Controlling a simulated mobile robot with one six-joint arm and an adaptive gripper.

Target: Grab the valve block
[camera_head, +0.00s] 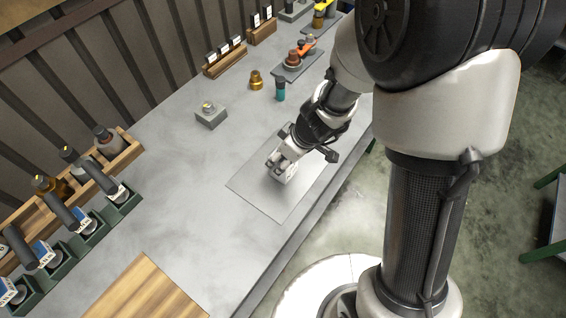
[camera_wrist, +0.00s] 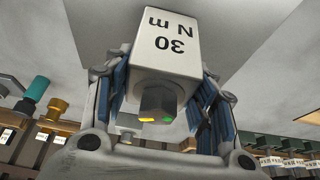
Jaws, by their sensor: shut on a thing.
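The valve block (camera_wrist: 165,40) is a white box marked "30 N m" with a dark hex fitting (camera_wrist: 158,97) that carries a yellow and a green mark. It sits between the blue-padded fingers of my gripper (camera_wrist: 163,80) in the wrist view. In the head view, my gripper (camera_head: 279,165) is shut on the white block (camera_head: 289,174) over the thin grey mat (camera_head: 262,190). The fingers partly hide the block there. I cannot tell whether its underside touches the mat.
A grey block with a yellow top (camera_head: 210,114) stands left of the mat. A brass fitting (camera_head: 256,80) and a teal-and-black piece (camera_head: 280,90) stand behind. Green holders with tools (camera_head: 90,225) line the left. A wooden board (camera_head: 145,290) lies in front. The table's middle is clear.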

